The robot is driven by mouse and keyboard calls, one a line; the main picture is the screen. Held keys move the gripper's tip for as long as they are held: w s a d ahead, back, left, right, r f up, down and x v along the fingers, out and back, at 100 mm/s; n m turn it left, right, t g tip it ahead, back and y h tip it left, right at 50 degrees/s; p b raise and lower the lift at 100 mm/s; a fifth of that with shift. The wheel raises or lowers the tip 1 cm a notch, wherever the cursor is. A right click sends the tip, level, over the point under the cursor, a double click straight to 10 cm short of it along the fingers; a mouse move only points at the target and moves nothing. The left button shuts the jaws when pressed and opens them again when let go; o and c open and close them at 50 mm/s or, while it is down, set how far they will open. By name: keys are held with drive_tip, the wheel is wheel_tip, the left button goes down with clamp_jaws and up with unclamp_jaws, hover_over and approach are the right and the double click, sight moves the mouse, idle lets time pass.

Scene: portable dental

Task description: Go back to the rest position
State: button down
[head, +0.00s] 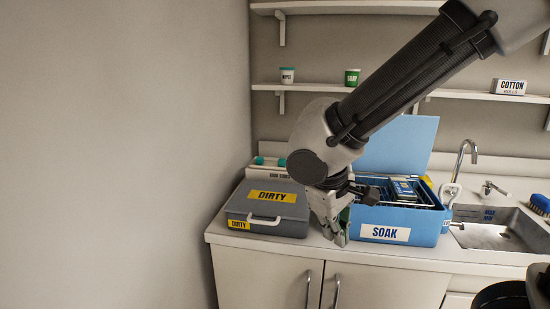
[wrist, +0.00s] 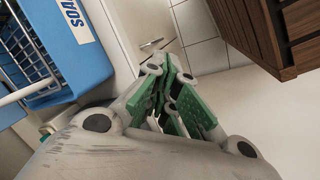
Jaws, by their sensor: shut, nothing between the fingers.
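My gripper (head: 341,238) points downward in the head view, in front of the counter's front edge, between the grey box and the blue box. In the wrist view its green-padded fingers (wrist: 180,100) are shut with nothing between them. The blue SOAK box (head: 400,222) stands with its lid raised just right of my gripper; its corner also shows at the upper left of the wrist view (wrist: 85,65). The closed grey DIRTY box (head: 290,208) is to the left of my gripper.
The counter (head: 330,255) holds both boxes, with a sink (head: 490,237) and tap at right. Shelves (head: 310,86) above hold small tubs and a cotton box (head: 509,86). A wooden cabinet (wrist: 262,35) shows in the wrist view. The wall at left is bare.

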drive_tip(key=s+d+r+m, duration=0.2)
drive_tip(key=d+r, duration=0.1)
drive_tip(key=d, duration=0.5)
drive_tip(key=s+d+r+m+t+y, duration=0.1)
drive_tip(key=s+d+r+m, duration=0.2)
drive_tip(key=d, duration=0.5)
drive_tip(key=s+d+r+m+t+y, duration=0.1)
drive_tip(key=s+d+r+m, duration=0.1)
drive_tip(key=d, duration=0.6)
drive_tip(key=shift+s+r+m, duration=0.3)
drive_tip(key=shift+r+m, duration=0.2)
drive_tip(key=shift+r, duration=0.2)
